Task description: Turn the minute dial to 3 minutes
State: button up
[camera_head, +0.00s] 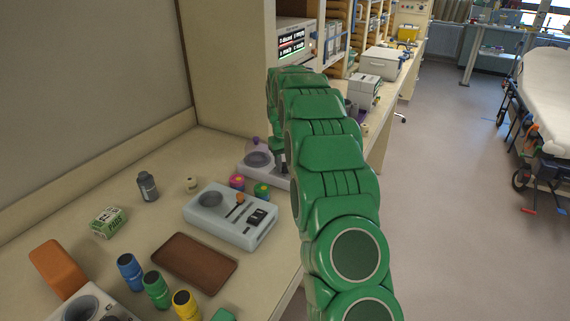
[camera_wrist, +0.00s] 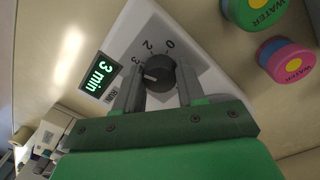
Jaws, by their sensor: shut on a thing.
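The minute dial is a round black knob (camera_wrist: 160,70) with a white pointer mark on a white device (camera_wrist: 133,30), in the wrist view. The marks 0, 2 and 3 show around it, and the pointer faces left, toward the 3. A small display (camera_wrist: 98,76) on the device reads "3 min" in green. My gripper (camera_wrist: 161,82) has one grey finger on each side of the knob and is shut on it. In the head view the device (camera_head: 268,174) stands at the counter's right edge, with its dial hidden by my green arm.
A green tub (camera_wrist: 255,12) and a pink tub (camera_wrist: 290,62) labelled WATER stand close to the device. A grey-white appliance (camera_head: 225,225), a brown tray (camera_head: 195,262) and several coloured bottles lie nearer on the counter. The floor at the right is clear up to a stretcher (camera_head: 545,90).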

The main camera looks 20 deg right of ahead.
aim_at(284, 165)
jog(key=shift+r+n, duration=0.1)
jog(key=shift+n, duration=0.4)
jog(key=o, duration=1.1)
jog(key=shift+c, duration=0.2)
notch_tip(284, 165, up, 7)
jog(key=shift+a+r, duration=0.15)
jog(key=shift+r, duration=0.2)
